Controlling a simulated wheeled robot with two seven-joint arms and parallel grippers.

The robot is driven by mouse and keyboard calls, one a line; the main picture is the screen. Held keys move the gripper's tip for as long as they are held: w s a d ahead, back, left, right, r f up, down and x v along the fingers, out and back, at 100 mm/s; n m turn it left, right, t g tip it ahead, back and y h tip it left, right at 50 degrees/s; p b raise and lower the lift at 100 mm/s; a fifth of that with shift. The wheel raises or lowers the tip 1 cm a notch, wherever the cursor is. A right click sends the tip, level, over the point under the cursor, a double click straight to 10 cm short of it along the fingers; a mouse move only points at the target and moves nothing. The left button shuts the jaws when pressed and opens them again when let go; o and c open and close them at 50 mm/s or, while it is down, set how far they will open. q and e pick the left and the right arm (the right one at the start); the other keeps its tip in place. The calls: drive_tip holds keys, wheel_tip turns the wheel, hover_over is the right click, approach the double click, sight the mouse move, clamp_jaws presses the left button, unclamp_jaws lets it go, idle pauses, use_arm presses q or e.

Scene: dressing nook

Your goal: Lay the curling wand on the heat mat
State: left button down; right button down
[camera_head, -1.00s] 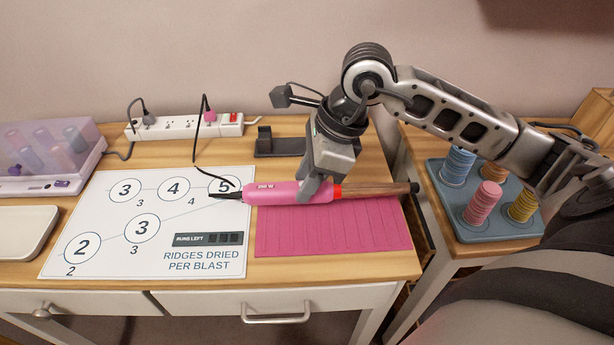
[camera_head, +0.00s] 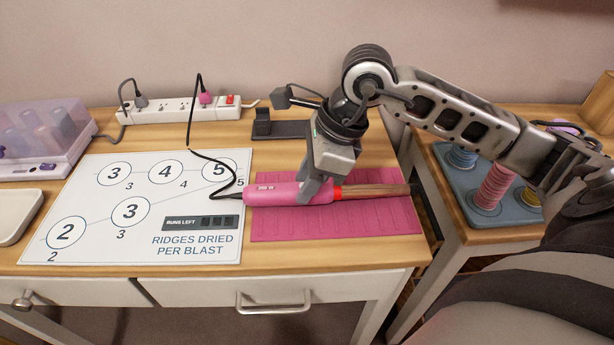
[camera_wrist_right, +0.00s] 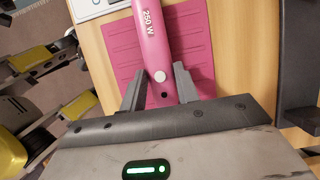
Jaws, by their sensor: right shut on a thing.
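The curling wand has a pink handle (camera_head: 275,194) marked with wattage text, a red band and a brown barrel (camera_head: 375,190) pointing right. It lies along the pink ridged heat mat (camera_head: 330,225), over its surface; I cannot tell whether it touches. My right gripper (camera_head: 318,192) is shut on the handle near the red band. The right wrist view shows the handle (camera_wrist_right: 154,40) between the two fingers (camera_wrist_right: 160,92), above the mat (camera_wrist_right: 122,62). The barrel is hidden there. A black cord runs from the handle's left end. My left gripper is not in view.
A white numbered sheet (camera_head: 80,240) lies left of the mat. A power strip (camera_head: 180,110) and a dark holder (camera_head: 280,130) stand behind. A lidded case (camera_head: 45,145) is at the left. A blue tray (camera_head: 470,205) with thread-like spools is on the right table, beyond a gap.

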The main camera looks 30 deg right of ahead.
drive_tip(key=c, duration=1)
unclamp_jaws()
drive_tip(key=shift+o, duration=0.2)
use_arm(q)
drive_tip(key=shift+p, duration=0.6)
use_arm(e)
drive_tip(key=v, duration=1.6)
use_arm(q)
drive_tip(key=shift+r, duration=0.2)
